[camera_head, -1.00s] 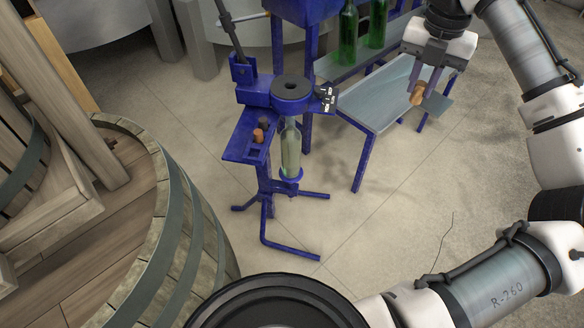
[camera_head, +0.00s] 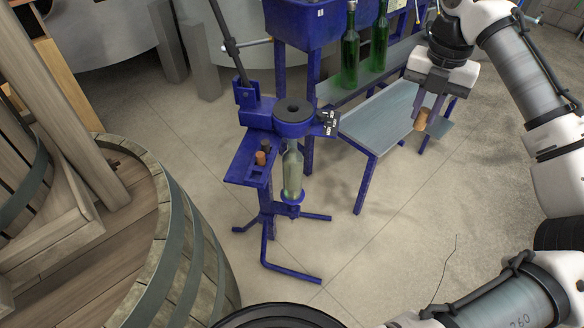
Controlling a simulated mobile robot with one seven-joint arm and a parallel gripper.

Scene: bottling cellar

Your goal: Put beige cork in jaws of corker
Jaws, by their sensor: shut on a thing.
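My gripper (camera_head: 428,112) is at the upper right, shut on a beige cork (camera_head: 421,119), held above the grey-topped table. The blue corker (camera_head: 262,112) stands on its tripod left of centre, with a round dark-holed jaw head (camera_head: 293,112) on top. My gripper is well to the right of this head and apart from it. A pale green bottle (camera_head: 292,172) stands upright under the head. On the corker's side tray (camera_head: 240,172) sit an orange-brown cork (camera_head: 261,158) and a dark cork (camera_head: 265,145). The inside of the jaws is too small to make out.
A large wooden barrel (camera_head: 178,235) fills the lower left. A low table (camera_head: 385,118) stands right of the corker. Two green bottles (camera_head: 350,55) stand on a grey shelf behind. The corker's lever (camera_head: 224,35) rises at its back left. The floor (camera_head: 380,240) in front is clear.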

